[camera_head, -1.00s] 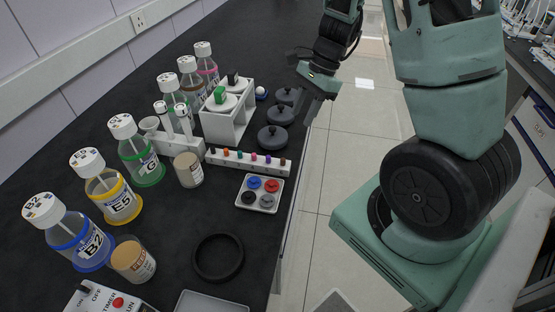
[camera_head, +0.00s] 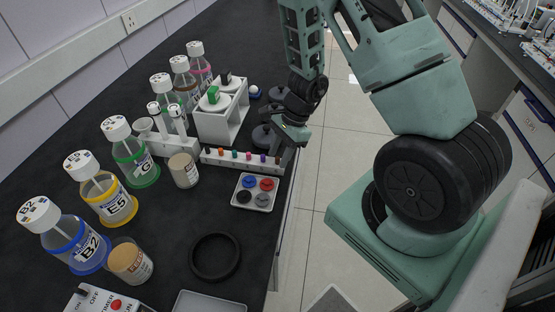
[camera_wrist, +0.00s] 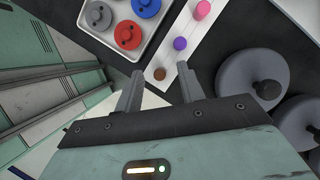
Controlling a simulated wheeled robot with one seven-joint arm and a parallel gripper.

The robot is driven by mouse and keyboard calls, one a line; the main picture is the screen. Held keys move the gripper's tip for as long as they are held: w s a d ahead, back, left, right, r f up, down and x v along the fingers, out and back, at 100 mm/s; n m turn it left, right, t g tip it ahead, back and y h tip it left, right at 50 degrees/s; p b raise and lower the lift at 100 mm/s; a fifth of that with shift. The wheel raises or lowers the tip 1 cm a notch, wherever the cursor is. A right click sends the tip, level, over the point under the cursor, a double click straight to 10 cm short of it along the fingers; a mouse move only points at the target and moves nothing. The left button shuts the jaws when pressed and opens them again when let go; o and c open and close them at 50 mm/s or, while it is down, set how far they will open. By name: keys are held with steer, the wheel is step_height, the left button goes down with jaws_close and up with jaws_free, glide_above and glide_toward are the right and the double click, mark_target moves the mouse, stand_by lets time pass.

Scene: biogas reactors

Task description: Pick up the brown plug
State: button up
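The brown plug (camera_wrist: 160,74) is a small round knob at the near end of the white rack (camera_wrist: 174,56). My gripper (camera_wrist: 160,68) is open and empty, pointing toward that rack end. In the head view my gripper (camera_head: 287,158) hangs at the rack's right end (camera_head: 276,170), by the bench edge. The brown plug (camera_head: 277,160) is tiny there, beside the fingers. Whether the fingers touch anything cannot be told.
A purple plug (camera_wrist: 180,44) and a pink plug (camera_wrist: 203,10) stand farther along the rack. A tray (camera_head: 240,205) of coloured discs lies close by. Dark round weights (camera_wrist: 250,75) stand on the other side. Bottles line the wall side; a black ring (camera_head: 215,257) lies in front.

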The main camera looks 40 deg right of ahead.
steer(key=shift+a+f, duration=0.1)
steer(key=shift+f, duration=0.1)
jaws_close()
steer(key=shift+r, duration=0.1)
step_height(320, 180, up, 12)
steer(key=p, duration=0.2)
steer(key=shift+f, duration=0.2)
stand_by(0.5)
steer(key=shift+r, duration=0.1)
stand_by(0.4)
